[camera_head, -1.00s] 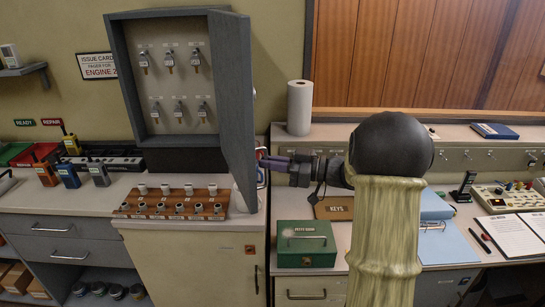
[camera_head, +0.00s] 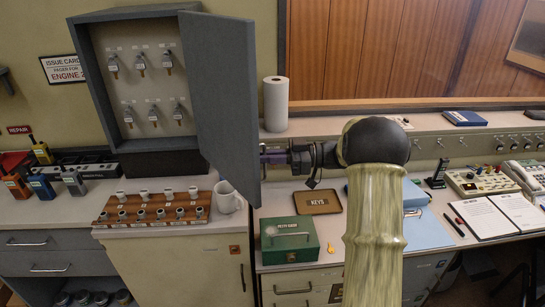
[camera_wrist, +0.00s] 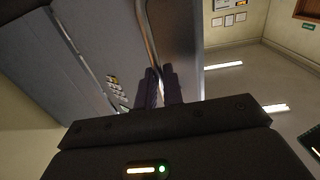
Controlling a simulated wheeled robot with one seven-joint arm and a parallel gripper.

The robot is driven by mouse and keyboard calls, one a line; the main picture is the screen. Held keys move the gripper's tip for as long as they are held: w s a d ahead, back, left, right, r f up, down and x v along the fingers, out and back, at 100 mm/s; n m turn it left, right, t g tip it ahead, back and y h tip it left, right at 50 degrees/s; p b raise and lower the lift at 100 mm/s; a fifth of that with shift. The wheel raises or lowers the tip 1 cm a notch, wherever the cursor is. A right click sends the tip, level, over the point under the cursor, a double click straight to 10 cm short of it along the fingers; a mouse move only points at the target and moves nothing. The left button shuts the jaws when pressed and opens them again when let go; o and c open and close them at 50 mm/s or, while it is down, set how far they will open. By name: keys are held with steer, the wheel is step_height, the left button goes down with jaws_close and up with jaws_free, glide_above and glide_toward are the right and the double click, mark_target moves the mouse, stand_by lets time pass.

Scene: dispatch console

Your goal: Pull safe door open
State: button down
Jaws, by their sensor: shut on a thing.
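The grey key safe (camera_head: 150,100) stands open on the wall above the counter, with several keys hung inside. Its door (camera_head: 222,90) is swung out to the right, its inner face towards the head camera. My gripper (camera_head: 272,156) is at the door's outer edge, on the far side from the keys. In the wrist view my gripper (camera_wrist: 160,88) has both dark fingers closed on the door's metal handle (camera_wrist: 151,42).
A wooden rack of small cups (camera_head: 150,213) and a white mug (camera_head: 227,196) stand beneath the door. A green petty cash box (camera_head: 289,240), a yellow tag (camera_head: 330,249) and a keys tray (camera_head: 317,201) lie on the desk below my arm. A paper roll (camera_head: 275,104) stands behind.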

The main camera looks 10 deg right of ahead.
steer(key=c, duration=1.8)
jaws_free()
steer(key=shift+w+a+r, duration=0.25)
steer(key=shift+a, duration=0.1)
steer(key=shift+o, duration=1.3)
steer(key=shift+w+a+f, duration=0.25)
steer(key=shift+w+f, duration=0.1)
steer(key=shift+w, duration=0.05)
steer(key=shift+s+d, duration=0.15)
steer(key=shift+d, duration=0.3)
steer(key=s+d+b, duration=0.1)
steer(key=d, duration=0.7)
steer(key=s+d+b, duration=0.1)
steer(key=s+d, duration=0.1)
steer(key=d, duration=0.7)
steer(key=shift+s+b, duration=0.25)
steer(key=shift+b, duration=0.15)
steer(key=shift+r, duration=0.1)
